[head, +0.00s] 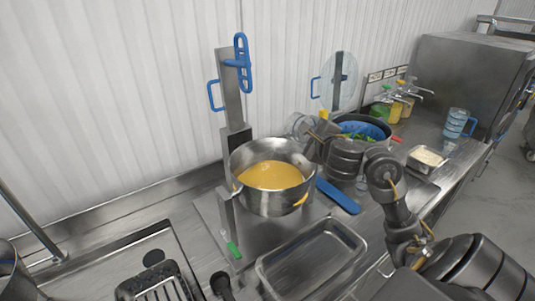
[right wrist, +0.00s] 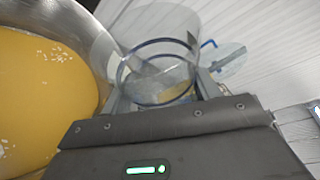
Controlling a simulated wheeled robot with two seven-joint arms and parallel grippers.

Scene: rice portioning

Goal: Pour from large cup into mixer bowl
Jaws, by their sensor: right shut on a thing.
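The mixer bowl (head: 240,163) is a steel bowl under the upright stand. It holds a smooth yellow-orange mass, and it fills the left of the right wrist view (right wrist: 98,40), where a few white grains lie on the yellow surface. My right gripper (head: 316,134) is at the bowl's right rear rim. It is shut on the large cup (head: 299,124), a clear cup with a blue ring that shows between the fingers in the right wrist view (right wrist: 160,22). The cup looks tilted beside the bowl rim. I cannot tell what is left inside. My left gripper is not in view.
A pot with blue and green contents (head: 369,124) stands behind my right arm. A steel tray (head: 265,265) is in front of the bowl, and a white-filled pan (head: 427,160) is at right. A clear blue jug (head: 457,121) stands near the counter's far right. A sink is at left.

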